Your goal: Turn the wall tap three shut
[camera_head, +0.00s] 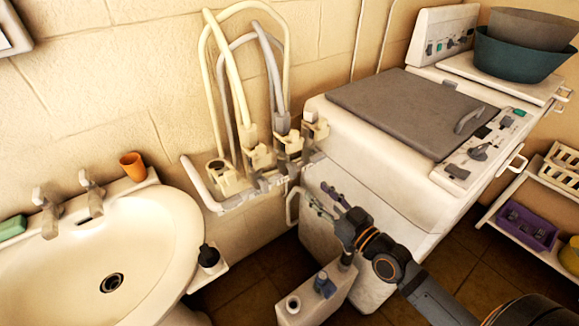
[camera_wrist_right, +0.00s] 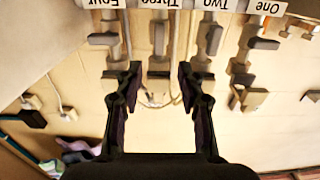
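In the right wrist view, which shows the labels upside down, wall tap three (camera_wrist_right: 158,42) is under the label "Three", its grey lever lined up with the pipe. By label order it matches the third tap from the left (camera_head: 290,146) in the head view. My right gripper (camera_wrist_right: 156,82) is open and empty, its fingers apart on either side of tap three's column. Whether they touch anything is unclear. In the head view the right gripper (camera_head: 322,198) is below and right of the tap row. My left gripper is not in view.
Taps four (camera_wrist_right: 103,39) and one (camera_wrist_right: 262,44) have levers set crosswise; tap two's lever (camera_wrist_right: 213,40) is lengthwise. Hoses loop above the taps. A white washing machine (camera_head: 395,170) stands right, a washbasin (camera_head: 150,235) left, and a white container (camera_head: 318,298) below the gripper.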

